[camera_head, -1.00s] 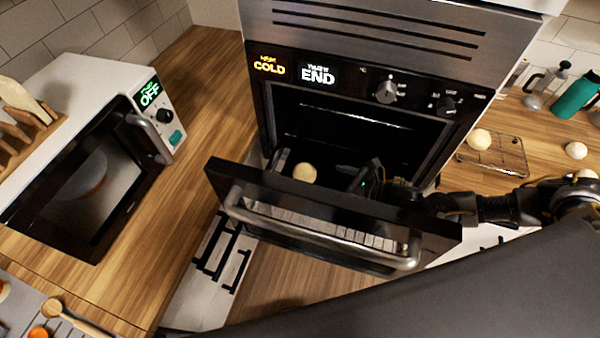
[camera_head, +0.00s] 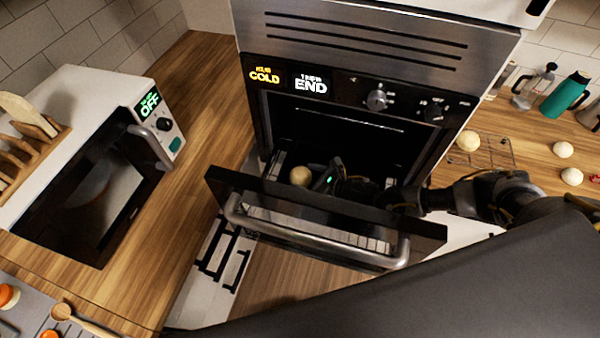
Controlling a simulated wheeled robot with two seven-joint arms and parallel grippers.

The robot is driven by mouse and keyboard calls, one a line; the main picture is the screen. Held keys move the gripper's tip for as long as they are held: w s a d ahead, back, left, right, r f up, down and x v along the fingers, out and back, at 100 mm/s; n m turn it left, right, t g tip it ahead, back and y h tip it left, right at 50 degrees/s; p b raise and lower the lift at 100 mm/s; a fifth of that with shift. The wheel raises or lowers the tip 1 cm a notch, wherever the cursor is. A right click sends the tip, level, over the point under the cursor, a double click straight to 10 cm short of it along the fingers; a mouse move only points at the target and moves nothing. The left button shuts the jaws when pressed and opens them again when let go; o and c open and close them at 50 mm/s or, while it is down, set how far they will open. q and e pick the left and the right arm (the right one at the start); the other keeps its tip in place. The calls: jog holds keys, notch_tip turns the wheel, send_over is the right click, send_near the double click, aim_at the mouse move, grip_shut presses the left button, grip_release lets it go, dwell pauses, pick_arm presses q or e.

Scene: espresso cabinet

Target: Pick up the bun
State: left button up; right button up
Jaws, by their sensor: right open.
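A round pale bun (camera_head: 300,176) sits inside the oven (camera_head: 350,130), at the left behind the lowered door. My right gripper (camera_head: 318,182) reaches in over the door from the right. It is open, with its fingers just right of the bun. Whether the fingers touch the bun cannot be told, and the lower part of the gripper is hidden by the door. More round pale buns lie on the right counter, one on a wire rack (camera_head: 497,153). My left gripper is not in view.
The oven door (camera_head: 330,222) hangs partly open with a metal handle (camera_head: 315,243). A microwave (camera_head: 85,165) stands on the left counter. A teal bottle (camera_head: 566,97) and a press pot (camera_head: 533,90) stand at the back right.

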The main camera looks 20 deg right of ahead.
jog(key=shift+x, duration=1.15)
jog(key=shift+d, duration=0.1)
jog(key=shift+c, duration=0.6)
jog(key=c, duration=0.6)
jog(key=shift+r, duration=0.15)
